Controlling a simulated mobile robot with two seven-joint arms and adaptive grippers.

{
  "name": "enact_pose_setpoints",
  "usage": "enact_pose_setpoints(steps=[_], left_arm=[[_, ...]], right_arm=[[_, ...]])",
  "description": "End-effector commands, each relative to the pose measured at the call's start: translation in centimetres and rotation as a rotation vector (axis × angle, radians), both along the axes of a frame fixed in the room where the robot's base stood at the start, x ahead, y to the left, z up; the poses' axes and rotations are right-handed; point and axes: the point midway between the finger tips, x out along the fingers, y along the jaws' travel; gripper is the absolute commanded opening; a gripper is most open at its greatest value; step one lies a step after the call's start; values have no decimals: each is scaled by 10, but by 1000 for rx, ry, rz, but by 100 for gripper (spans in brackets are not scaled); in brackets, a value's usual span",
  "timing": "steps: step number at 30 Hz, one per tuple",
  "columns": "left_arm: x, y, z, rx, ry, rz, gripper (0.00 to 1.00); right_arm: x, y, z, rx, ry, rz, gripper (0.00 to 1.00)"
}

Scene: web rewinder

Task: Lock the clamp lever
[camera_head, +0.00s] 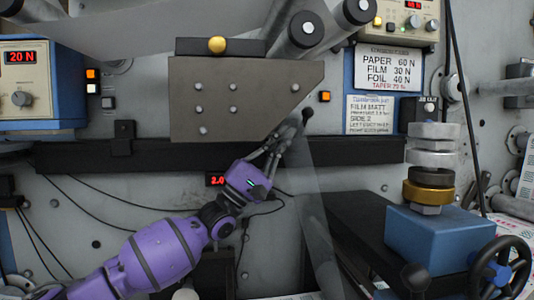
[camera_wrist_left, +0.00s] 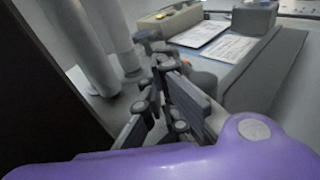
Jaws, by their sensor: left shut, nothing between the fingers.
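My left gripper (camera_head: 290,132) reaches up from the lower left to the lower right edge of a grey-brown plate. Its fingers are shut with nothing between them. They show in the left wrist view (camera_wrist_left: 158,95) in front of grey machine parts. A small dark knob (camera_head: 307,115) shows right at the fingertips; I cannot tell whether it is the clamp lever's end, or whether the fingers touch it. Another dark ball-ended handle (camera_head: 415,277) stands lower right by a blue block, apart from the gripper. Which of these is the clamp lever is not clear. My right gripper is not in view.
The grey-brown plate (camera_head: 240,100) with bolt heads stands behind the fingertips. A black rail (camera_head: 130,157) runs across the panel. A translucent web (camera_head: 316,215) hangs right of the gripper. The blue block (camera_head: 440,236), stacked weights (camera_head: 430,160) and a black handwheel (camera_head: 508,270) are at right.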

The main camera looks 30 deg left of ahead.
Motion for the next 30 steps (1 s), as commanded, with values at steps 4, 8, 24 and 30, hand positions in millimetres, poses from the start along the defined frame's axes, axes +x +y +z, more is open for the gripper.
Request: enact_pose_setpoints(steps=[4, 8, 24, 30], left_arm=[[-14, 13, -23, 1, 3, 1, 0], [-22, 19, -35, 0, 1, 1, 0], [-27, 23, -40, -1, -1, 0, 0], [-27, 23, -41, -1, -1, 0, 0]], right_arm=[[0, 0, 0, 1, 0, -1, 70], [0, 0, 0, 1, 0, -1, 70], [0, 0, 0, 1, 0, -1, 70], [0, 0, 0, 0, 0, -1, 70]])
